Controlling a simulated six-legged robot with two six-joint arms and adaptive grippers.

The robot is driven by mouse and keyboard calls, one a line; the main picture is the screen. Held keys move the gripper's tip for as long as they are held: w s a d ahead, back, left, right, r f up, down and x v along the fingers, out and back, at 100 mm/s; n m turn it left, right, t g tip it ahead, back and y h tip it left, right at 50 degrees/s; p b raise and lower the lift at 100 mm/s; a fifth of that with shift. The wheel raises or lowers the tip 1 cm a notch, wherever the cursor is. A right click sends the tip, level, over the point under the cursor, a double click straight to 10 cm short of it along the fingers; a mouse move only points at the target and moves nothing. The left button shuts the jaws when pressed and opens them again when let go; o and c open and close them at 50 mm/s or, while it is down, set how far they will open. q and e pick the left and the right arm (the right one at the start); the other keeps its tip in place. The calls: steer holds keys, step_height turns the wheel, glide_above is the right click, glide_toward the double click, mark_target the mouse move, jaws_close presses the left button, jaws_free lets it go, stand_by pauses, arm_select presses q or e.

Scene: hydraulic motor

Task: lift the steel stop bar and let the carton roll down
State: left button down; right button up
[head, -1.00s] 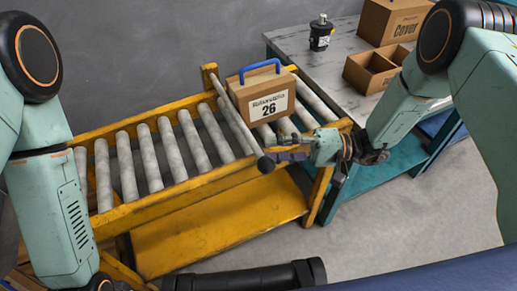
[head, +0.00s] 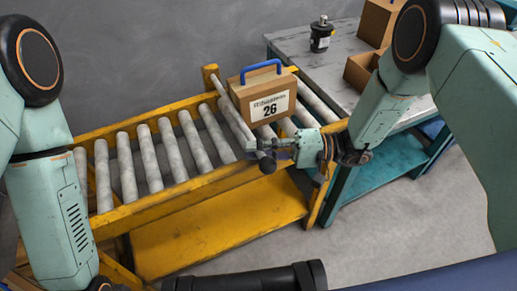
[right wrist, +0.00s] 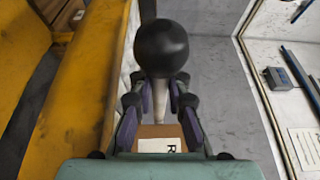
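The steel stop bar (head: 236,122) lies across the yellow roller conveyor, with a black ball knob (head: 267,165) at its near end. The carton (head: 262,102), brown with a blue handle and a label reading 26, stands upright on the rollers just right of the bar. My right gripper (head: 262,148) is at the bar's near end by the knob. In the right wrist view its fingers (right wrist: 160,95) are apart on either side of the bar, below the knob (right wrist: 168,48); they look open. My left gripper is out of view.
Bare rollers (head: 148,158) run left from the bar on the yellow conveyor frame (head: 160,208). A grey-topped table (head: 345,70) stands at the right with a black motor-like part (head: 321,36) and brown boxes (head: 378,22). A black cylindrical object (head: 245,280) is at the bottom edge.

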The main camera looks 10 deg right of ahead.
jaws_close()
steer(key=shift+r, duration=0.1)
